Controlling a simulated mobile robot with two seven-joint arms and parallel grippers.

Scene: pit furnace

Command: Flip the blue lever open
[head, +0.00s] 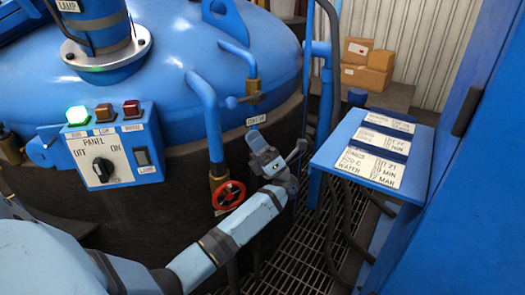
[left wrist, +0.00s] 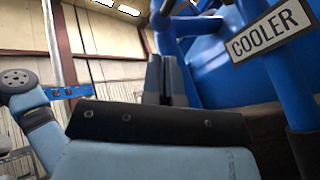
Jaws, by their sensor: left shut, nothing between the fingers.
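The blue lever (head: 241,100) has a rounded knob at its left end and sits on a brass valve (head: 253,90) on a blue pipe. It points left, roughly level, just above the COOLER label (head: 256,120). The label also shows large in the left wrist view (left wrist: 265,32). My left gripper (head: 257,136) is below the label and lever, pointing up, apart from the lever. Its fingers are shut and empty; they also show in the left wrist view (left wrist: 165,80). I cannot make out the lever in the left wrist view. My right gripper is not in view.
A red handwheel (head: 229,196) on a pipe is left of my left forearm. A control panel (head: 112,150) is on the left. A blue stand with label plates (head: 332,152) is close on the right. Dark hoses hang behind. Cardboard boxes (head: 366,78) are at the back.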

